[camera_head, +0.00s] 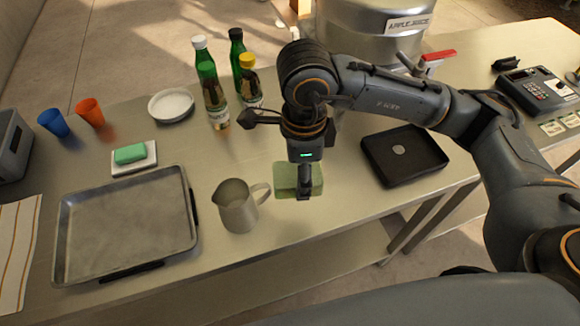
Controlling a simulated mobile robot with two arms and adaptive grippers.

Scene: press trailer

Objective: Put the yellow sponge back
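The yellow sponge (284,178), a dull yellow-green block, is at the front middle of the table, right of the metal pitcher. My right gripper (304,188) points down over it. One finger shows in front of the sponge, and the other is hidden. I cannot tell whether the fingers are closed on it or whether it touches the table. A white dish (146,166) at the left holds a green sponge (130,154). A round white dish (171,105) farther back looks empty. My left gripper is not in view.
The metal pitcher (236,206) stands close left of the sponge, and a black tray (403,155) lies to its right. Bottles (212,95) stand behind. A large metal baking tray (125,225), blue cup (54,123) and orange cup (90,113) are at the left. A steel juice container (365,35) is at the back.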

